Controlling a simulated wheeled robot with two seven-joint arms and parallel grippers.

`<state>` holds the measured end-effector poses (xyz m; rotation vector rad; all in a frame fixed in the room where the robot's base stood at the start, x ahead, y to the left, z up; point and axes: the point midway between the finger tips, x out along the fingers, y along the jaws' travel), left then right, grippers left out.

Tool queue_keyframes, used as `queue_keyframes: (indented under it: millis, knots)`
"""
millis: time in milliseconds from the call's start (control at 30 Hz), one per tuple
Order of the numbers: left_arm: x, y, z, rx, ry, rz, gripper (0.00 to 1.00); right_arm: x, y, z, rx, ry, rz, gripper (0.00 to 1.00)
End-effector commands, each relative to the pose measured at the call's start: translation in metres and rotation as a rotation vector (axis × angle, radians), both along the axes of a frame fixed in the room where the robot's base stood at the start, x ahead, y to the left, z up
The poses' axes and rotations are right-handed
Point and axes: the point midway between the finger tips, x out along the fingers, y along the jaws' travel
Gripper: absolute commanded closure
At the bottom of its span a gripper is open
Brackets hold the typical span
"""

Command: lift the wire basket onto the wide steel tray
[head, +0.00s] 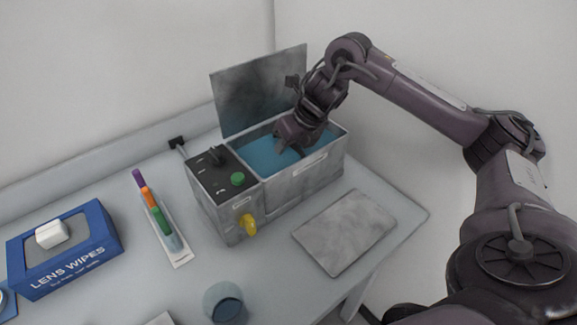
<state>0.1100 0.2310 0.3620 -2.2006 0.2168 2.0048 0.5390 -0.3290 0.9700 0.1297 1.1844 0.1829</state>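The wide steel tray (345,232) lies flat and bare on the table, in front of a steel tank (305,180) filled with blue liquid. I cannot make out the wire basket; any part of it in the tank is hidden by the liquid or by my gripper. My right gripper (290,150) reaches down over the tank, its fingertips at about the level of the liquid. I cannot tell if its fingers are apart or closed on something. My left gripper is not in view.
The tank's raised lid (260,90) stands behind it. Its control box (225,185) has a green knob and a yellow tap. To the left are a strip of coloured pens (158,218) and a lens wipes box (65,250). A round cup (223,302) stands in front.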

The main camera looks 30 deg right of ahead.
Motion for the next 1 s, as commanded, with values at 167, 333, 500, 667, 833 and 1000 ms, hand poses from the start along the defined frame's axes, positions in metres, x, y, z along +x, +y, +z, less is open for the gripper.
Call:
queue_keyframes:
  millis: [167, 333, 500, 667, 833, 1000]
  knots:
    - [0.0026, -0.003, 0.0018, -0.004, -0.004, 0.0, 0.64, 0.0024, 0.0013, -0.0043, 0.0, -0.002, 0.0, 0.64]
    - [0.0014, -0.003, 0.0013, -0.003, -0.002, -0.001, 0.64, 0.0022, 0.0013, -0.0042, 0.0, -0.002, 0.0, 0.7]
    - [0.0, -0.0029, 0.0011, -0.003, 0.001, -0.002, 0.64, 0.0021, 0.0012, -0.0042, 0.0, -0.002, 0.0, 0.93]
    - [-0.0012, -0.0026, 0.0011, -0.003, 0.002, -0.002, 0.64, 0.0025, 0.0012, -0.0032, 0.0, -0.004, -0.001, 1.0]
    - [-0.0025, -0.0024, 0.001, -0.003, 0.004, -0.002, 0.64, 0.0026, 0.0011, -0.0031, 0.0, -0.004, -0.001, 1.0]
    - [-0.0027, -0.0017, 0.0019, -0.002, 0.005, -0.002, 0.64, 0.0028, 0.0013, 0.0019, 0.001, -0.005, 0.0, 1.0]
